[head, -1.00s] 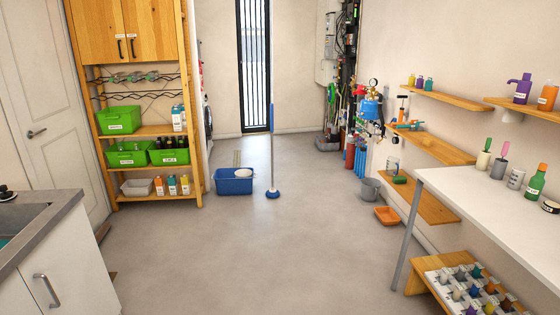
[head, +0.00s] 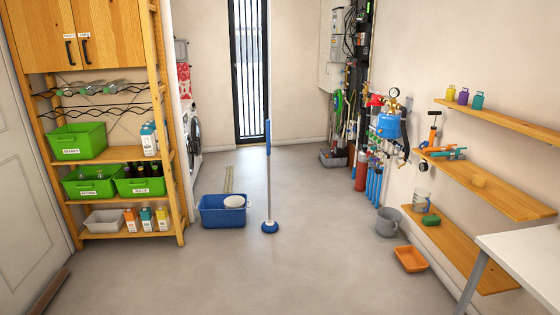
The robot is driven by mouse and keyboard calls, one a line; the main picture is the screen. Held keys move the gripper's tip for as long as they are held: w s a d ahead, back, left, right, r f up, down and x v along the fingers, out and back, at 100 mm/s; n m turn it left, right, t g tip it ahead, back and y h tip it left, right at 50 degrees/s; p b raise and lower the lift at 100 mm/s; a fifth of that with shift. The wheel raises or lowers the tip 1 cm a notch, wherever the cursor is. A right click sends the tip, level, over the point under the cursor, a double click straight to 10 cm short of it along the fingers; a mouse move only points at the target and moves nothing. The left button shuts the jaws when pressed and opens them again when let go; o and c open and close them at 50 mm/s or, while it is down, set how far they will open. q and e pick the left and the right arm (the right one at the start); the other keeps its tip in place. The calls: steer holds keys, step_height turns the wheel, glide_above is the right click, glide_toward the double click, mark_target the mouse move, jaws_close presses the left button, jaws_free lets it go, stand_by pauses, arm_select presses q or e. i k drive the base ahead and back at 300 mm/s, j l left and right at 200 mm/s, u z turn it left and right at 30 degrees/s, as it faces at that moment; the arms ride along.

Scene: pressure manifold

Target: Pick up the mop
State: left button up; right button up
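The mop (head: 268,185) stands upright on the grey floor near the middle of the head view. It has a blue upper grip, a thin grey pole and a round blue head on the floor. It stands apart from the blue bucket (head: 223,212) to its left, which has a white round item at its top. Neither of my grippers shows in the head view.
A wooden shelf unit (head: 128,155) with green bins stands at left. Wall shelves (head: 485,182), a grey bucket (head: 389,222), an orange tray (head: 410,259) and a white table (head: 525,255) are at right. The floor (head: 275,280) before the mop is clear.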

mark_target(271, 226)
steer(key=i, duration=1.85)
